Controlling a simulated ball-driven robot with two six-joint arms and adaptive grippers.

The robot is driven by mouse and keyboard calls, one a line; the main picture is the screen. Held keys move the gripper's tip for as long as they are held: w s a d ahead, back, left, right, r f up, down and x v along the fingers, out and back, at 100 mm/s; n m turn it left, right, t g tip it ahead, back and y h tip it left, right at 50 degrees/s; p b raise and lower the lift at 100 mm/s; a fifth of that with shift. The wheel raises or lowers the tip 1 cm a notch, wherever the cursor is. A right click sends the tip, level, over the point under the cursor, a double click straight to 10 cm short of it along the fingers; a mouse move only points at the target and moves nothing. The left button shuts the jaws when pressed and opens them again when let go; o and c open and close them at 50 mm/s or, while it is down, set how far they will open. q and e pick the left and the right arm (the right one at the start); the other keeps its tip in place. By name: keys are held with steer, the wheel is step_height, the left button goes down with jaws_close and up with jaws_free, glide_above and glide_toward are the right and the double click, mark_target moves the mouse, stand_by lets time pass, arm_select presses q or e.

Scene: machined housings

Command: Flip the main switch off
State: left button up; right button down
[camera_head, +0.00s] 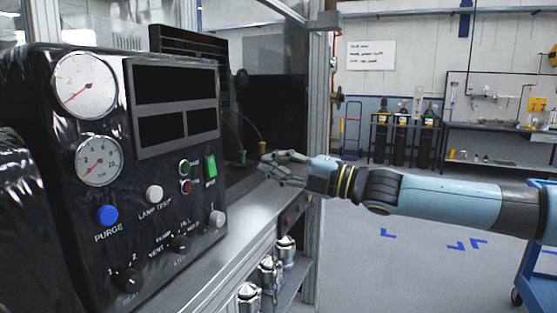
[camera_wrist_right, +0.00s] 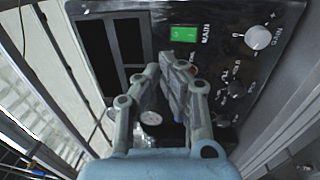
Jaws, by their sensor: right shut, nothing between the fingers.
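The main switch (camera_head: 211,166) is a green rocker on the front of a black control panel (camera_head: 130,205). In the right wrist view the green switch (camera_wrist_right: 184,34) shows at the top, with the word MAIN beside it. My right gripper (camera_head: 268,162) is to the right of the panel in the head view, apart from the switch. It is shut and empty. In the wrist view its fingers (camera_wrist_right: 168,72) point up toward the panel, just below the switch, and hide part of the panel face. My left gripper is in neither view.
Green (camera_head: 184,167) and red (camera_head: 185,186) buttons sit left of the switch. Two gauges (camera_head: 85,85), a blue purge button (camera_head: 107,215) and several knobs are on the panel. A metal frame post (camera_head: 319,120) stands behind my right arm. Gas cylinders (camera_head: 402,135) stand farther back.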

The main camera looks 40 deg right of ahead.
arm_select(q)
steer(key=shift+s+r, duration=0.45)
arm_select(e)
steer(key=shift+s+d+r, duration=0.15)
steer(key=shift+s+d, duration=0.1)
steer(key=shift+s, duration=0.3)
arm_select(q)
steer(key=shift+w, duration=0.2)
